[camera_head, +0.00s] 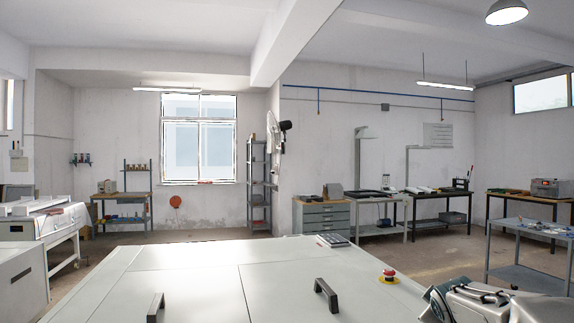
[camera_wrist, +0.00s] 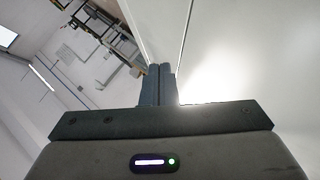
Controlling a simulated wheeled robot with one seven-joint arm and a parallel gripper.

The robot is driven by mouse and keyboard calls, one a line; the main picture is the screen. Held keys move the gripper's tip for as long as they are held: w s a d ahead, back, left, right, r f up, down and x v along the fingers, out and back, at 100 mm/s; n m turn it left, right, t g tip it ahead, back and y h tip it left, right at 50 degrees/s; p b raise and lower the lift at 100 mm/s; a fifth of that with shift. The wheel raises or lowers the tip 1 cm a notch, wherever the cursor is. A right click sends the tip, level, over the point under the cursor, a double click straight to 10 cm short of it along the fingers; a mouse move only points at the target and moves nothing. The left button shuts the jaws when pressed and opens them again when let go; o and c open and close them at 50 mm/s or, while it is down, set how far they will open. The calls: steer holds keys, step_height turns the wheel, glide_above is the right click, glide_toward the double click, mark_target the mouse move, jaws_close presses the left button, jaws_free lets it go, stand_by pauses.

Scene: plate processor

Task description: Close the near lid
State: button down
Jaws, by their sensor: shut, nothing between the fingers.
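The pale grey machine top (camera_head: 220,254) fills the lower middle of the head view. Its panels look flat and flush, with thin seams between them. Two dark handles stand on the front panels, a left handle (camera_head: 155,308) and a right handle (camera_head: 326,296). The panels' near edges are cut off by the frame, so I cannot tell which is the near lid. In the wrist view my gripper (camera_wrist: 158,72) is shut and empty. A pale smooth panel (camera_wrist: 250,50) with a seam lies beyond and right of the fingertips. Contact is not clear.
A red emergency button (camera_head: 389,274) and a small dark keypad-like item (camera_head: 333,240) sit on the machine top. My arm shows at the bottom right. Workbenches, a drawer cabinet (camera_head: 322,220) and shelves line the back wall. Open floor lies behind the machine.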

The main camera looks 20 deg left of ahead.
stand_by(0.4)
steer(key=shift+r+p, duration=0.45)
steer(key=shift+r, duration=0.05)
steer(key=s+d+r+p, duration=0.35)
steer(key=s+r, duration=0.35)
steer(key=r, duration=0.3)
steer(key=s+f+m+g, duration=0.3)
steer(key=s+f, duration=0.4)
steer(key=s, duration=0.4)
steer(key=s+a+f+m+g, duration=0.1)
steer(key=s+f+m+g, duration=0.2)
steer(key=s+f, duration=0.4)
steer(key=s+a+f+m+g, duration=0.1)
steer(key=s+f, duration=0.6)
steer(key=s, duration=0.8)
steer(key=m+g, duration=0.1)
steer(key=m, duration=0.1)
steer(key=shift+s+a+m+g+y, duration=0.2)
steer(key=shift+m+g+y, duration=0.1)
steer(key=shift+m+g, duration=0.1)
